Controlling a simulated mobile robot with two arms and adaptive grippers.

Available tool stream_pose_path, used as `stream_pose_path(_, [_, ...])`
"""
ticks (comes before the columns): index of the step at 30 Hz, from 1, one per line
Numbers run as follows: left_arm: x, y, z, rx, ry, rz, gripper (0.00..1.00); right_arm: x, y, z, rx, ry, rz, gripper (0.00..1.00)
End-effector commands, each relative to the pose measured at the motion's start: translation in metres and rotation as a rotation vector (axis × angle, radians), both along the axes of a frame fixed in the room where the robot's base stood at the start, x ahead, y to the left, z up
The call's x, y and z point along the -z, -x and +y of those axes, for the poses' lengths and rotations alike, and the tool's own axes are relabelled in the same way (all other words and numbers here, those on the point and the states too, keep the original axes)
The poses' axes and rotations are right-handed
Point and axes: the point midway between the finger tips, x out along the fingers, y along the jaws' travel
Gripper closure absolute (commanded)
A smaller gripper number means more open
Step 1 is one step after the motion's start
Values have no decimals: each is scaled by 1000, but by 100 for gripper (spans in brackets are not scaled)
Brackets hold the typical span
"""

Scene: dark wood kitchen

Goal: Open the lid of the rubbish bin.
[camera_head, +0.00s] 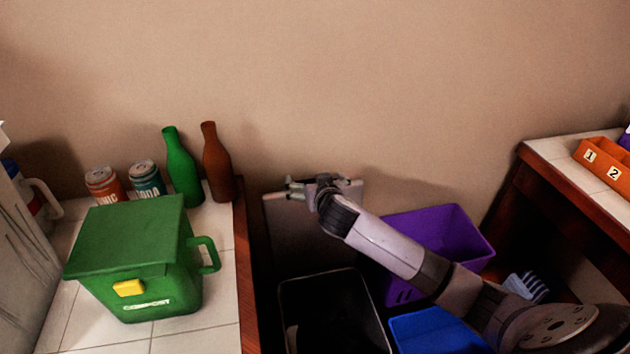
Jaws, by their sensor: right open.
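The rubbish bin (379,318) is dark with a pale rim and stands on the floor between two counters. Its inside shows from above. A dark flat panel that looks like its lid (310,235) stands raised behind it, near the wall. My right gripper (291,187) is at the top edge of this panel, with its fingers pointing left. It is open and holds nothing that I can see. I cannot tell whether it touches the panel. My right arm crosses over the bins from the lower right. My left gripper is not in view.
A purple crate (455,232) and a blue bin (430,333) stand right of the rubbish bin. The left counter holds a green compost box (165,300), two cans, a green bottle (182,170) and a brown bottle (217,165). An orange tray (600,172) sits on the right counter.

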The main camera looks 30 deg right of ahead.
Motion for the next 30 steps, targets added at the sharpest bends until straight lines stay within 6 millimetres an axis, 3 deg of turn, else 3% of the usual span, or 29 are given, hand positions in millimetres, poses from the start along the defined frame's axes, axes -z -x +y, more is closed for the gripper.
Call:
stream_pose_path(2, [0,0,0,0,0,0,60,0,0,0,0,0,0,0])
stream_pose_path(30, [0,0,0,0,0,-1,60,0,0,0,0,0,0,63])
